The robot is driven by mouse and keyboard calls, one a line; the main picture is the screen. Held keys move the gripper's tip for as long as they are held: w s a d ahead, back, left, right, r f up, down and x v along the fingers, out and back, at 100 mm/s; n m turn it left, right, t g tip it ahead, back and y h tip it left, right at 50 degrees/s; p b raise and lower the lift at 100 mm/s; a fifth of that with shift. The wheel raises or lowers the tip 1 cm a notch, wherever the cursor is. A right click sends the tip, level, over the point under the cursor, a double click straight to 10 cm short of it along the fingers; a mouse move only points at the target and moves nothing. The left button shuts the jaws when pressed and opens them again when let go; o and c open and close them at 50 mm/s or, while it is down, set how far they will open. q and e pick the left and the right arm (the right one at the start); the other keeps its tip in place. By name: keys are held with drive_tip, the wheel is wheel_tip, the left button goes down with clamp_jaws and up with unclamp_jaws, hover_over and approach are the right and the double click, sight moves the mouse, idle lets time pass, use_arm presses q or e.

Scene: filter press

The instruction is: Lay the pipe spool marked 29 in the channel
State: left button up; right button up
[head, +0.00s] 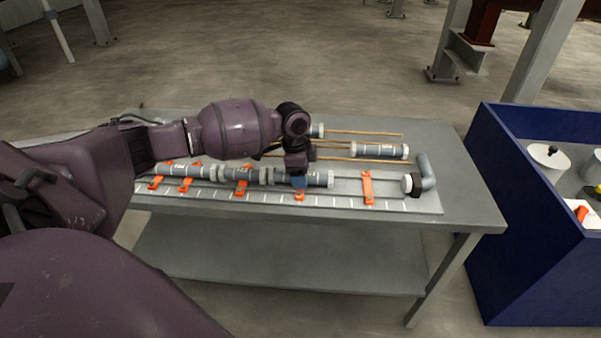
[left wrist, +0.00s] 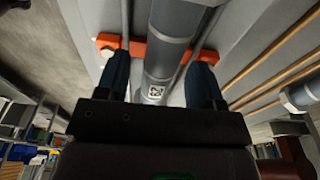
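A row of grey pipe spools lies end to end in the channel (head: 347,196) on the table. My left gripper (head: 298,183) is at the rightmost spool of that row (head: 319,178). In the left wrist view a grey spool (left wrist: 170,45) with a small black-and-white tag runs between the two fingers, with a gap on each side, so the gripper is open. The number 29 is not readable on any spool. Another spool (head: 380,151) lies on the wooden rods behind the channel, and part of one more (head: 317,130) shows behind my wrist. My right gripper is not in view.
Orange clamps (head: 367,188) cross the channel. A grey elbow pipe (head: 427,173) with a white-ended fitting stands at its right end. The channel is empty between the rightmost spool and that elbow. A blue bin (head: 487,210) with several items stands right of the table.

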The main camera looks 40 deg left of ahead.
use_arm(q)
drive_tip(key=shift+r, duration=0.1)
drive_tip(key=shift+r, duration=0.3)
drive_tip(key=r, duration=0.2)
drive_tip(key=r+p, duration=0.1)
drive_tip(key=r, duration=0.2)
drive_tip(key=a+r, duration=0.1)
drive_tip(key=r, duration=0.2)
drive_tip(key=shift+s+r+p, duration=0.1)
drive_tip(key=shift+s+p, duration=0.15)
drive_tip(key=shift+p, duration=0.1)
drive_tip(key=shift+a+r, duration=0.1)
drive_tip(key=shift+r, duration=0.75)
